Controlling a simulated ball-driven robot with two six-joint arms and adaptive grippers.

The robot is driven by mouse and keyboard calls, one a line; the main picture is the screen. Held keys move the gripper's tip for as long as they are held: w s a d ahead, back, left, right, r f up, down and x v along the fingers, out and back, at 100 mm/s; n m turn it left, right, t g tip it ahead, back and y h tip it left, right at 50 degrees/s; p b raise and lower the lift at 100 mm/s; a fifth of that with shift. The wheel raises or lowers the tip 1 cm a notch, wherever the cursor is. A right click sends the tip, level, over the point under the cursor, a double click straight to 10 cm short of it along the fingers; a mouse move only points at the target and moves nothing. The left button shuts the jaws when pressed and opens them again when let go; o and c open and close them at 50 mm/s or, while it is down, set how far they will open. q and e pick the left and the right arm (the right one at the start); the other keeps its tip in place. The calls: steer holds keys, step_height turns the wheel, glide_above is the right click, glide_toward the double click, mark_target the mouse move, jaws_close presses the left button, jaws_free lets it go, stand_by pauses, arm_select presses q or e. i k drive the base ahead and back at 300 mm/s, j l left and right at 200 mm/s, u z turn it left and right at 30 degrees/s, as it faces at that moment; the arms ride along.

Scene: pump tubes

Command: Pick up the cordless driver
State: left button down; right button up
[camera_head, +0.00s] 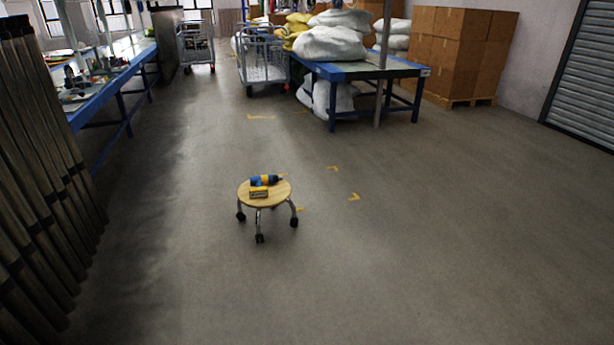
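The cordless driver (262,181), yellow and blue with a dark tip pointing right, lies on a small round wooden stool (281,197) in the middle of the floor. The stool has metal legs with dark feet. The driver is small in the camera_head view, so its finer details cannot be made out. Neither of my grippers shows in this view.
Long dark pipes (40,190) stand along the left edge. A blue workbench (95,92) is behind them. A blue table (365,70) with white sacks (333,40), wheeled carts (263,62) and stacked cartons (462,50) stand farther back. The floor around the stool is clear.

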mark_target(258, 192)
steer(key=i+l+u, duration=0.3)
steer(key=i, duration=0.15)
steer(key=i+l+u, duration=0.35)
steer(key=i+z, duration=0.45)
steer(key=i, duration=2.25)
steer(key=l, duration=0.1)
